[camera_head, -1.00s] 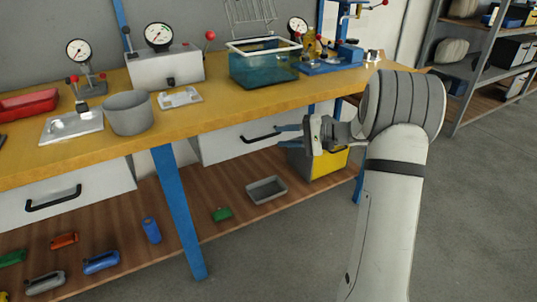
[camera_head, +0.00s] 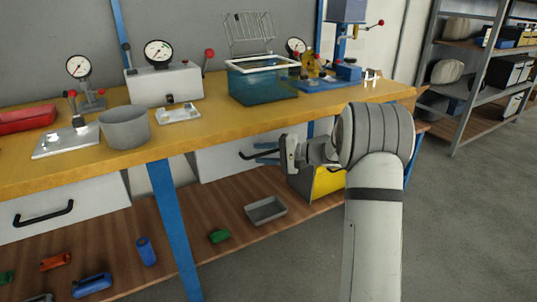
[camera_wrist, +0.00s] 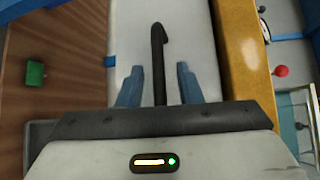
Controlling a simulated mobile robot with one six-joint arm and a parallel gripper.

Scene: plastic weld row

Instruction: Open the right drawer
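The right drawer (camera_head: 221,160) is a light grey front under the yellow benchtop and looks shut. Its black bar handle (camera_head: 248,155) is partly hidden by my gripper in the head view. My gripper (camera_head: 266,154) reaches toward the handle from the right, its two blue fingers apart. In the wrist view, the black handle (camera_wrist: 158,62) runs up the picture from between the open fingers of my gripper (camera_wrist: 158,84). The fingers stand apart on either side of the handle's near part, with gaps at both sides. I cannot tell how deep the handle sits between them.
The yellow bench edge (camera_head: 215,128) runs just above the drawer. A blue leg (camera_head: 174,225) stands left of it. The lower wooden shelf (camera_head: 190,255) holds a grey tray (camera_head: 266,210) and a green part (camera_head: 219,236). A yellow bin (camera_head: 326,181) is behind my arm.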

